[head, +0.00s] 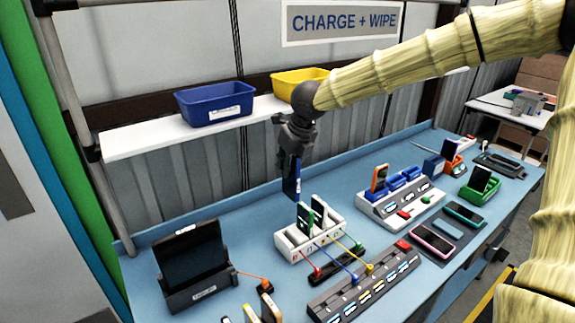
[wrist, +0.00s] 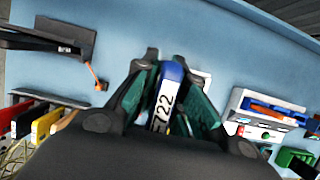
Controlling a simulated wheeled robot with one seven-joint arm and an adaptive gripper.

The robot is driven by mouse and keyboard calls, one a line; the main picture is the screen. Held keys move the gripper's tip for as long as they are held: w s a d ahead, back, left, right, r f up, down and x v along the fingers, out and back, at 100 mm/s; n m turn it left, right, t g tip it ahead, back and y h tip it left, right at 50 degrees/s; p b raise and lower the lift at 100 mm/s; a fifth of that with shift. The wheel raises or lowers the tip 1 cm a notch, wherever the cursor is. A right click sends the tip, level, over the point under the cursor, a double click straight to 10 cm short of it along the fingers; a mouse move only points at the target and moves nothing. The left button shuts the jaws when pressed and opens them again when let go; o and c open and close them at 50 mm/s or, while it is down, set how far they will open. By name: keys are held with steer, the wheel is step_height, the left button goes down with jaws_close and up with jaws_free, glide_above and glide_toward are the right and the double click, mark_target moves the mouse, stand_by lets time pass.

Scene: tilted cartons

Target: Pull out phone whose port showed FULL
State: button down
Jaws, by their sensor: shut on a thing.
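My gripper (head: 291,153) is shut on a blue phone (head: 291,182), which hangs upright in the air. In the wrist view the phone (wrist: 165,100) shows between the fingers, with a white label ending in 722. Below is a white slotted charging dock (head: 284,248) on the blue table. Two phones with green and white showing, the left one (head: 304,217) and the right one (head: 319,211), stand in it. The held phone appears clear above the dock. Coloured cables run from the dock's front towards a dark panel (head: 340,302) with several lit labels. I cannot read these labels.
A black tablet stand (head: 190,262) is left of the dock. A white station (head: 394,214) with phones and blue cradles is to the right. A blue bin (head: 213,107) and a yellow bin (head: 287,80) sit on the shelf (head: 150,138) behind. Flat phones (head: 433,241) lie at right.

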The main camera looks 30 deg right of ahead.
steer(key=shift+r+p, duration=2.6)
steer(key=shift+r, duration=0.35)
steer(key=shift+a+f, duration=0.1)
